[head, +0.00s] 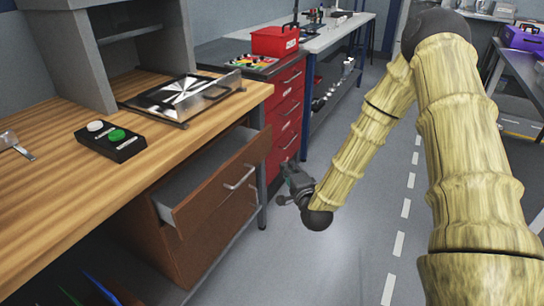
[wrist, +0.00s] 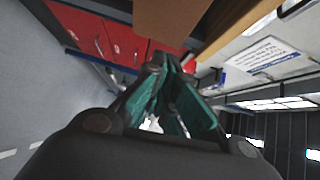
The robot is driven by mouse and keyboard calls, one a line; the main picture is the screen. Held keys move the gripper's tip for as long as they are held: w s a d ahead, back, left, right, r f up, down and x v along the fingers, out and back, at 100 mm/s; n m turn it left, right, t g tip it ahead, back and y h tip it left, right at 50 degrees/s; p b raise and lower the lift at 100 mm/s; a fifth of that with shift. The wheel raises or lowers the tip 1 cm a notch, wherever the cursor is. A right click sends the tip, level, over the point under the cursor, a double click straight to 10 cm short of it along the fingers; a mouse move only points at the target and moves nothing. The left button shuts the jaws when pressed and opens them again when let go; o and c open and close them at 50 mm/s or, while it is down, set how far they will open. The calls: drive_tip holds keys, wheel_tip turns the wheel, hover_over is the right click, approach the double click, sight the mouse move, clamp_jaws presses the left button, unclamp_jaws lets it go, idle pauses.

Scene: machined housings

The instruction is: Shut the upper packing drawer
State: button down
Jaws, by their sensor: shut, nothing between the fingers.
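The upper packing drawer (head: 215,186) has a brown wooden front with a silver bar handle (head: 240,178). It stands pulled out from under the wooden bench, and its pale inside (head: 190,170) shows. A lower brown drawer front (head: 215,238) sits beneath it. My gripper (head: 285,178) is shut and empty, to the right of the upper drawer's front and apart from its handle in the head view. In the wrist view, the shut fingers (wrist: 163,68) point toward a brown panel (wrist: 170,18), which looks like the drawer; I cannot tell if they touch.
The wooden bench top (head: 60,190) bears a button box (head: 110,139) and a framed plate (head: 180,97). A red drawer cabinet (head: 287,115) with a red toolbox (head: 275,40) stands behind my gripper. A dark bench leg (head: 262,190) is close by. Grey floor (head: 330,260) is clear in front.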

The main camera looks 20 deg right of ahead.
drive_tip(key=shift+m, duration=0.3)
drive_tip(key=shift+w+a+r+b, duration=0.15)
drive_tip(key=shift+w+b, duration=0.1)
drive_tip(key=shift+w, duration=2.05)
drive_tip(key=shift+w+r+b, duration=0.15)
drive_tip(key=shift+w+b, duration=0.1)
drive_tip(key=shift+w, duration=2)
drive_tip(key=shift+w+a+r+b, duration=0.15)
drive_tip(key=shift+w+b, duration=0.1)
drive_tip(key=shift+w, duration=2.05)
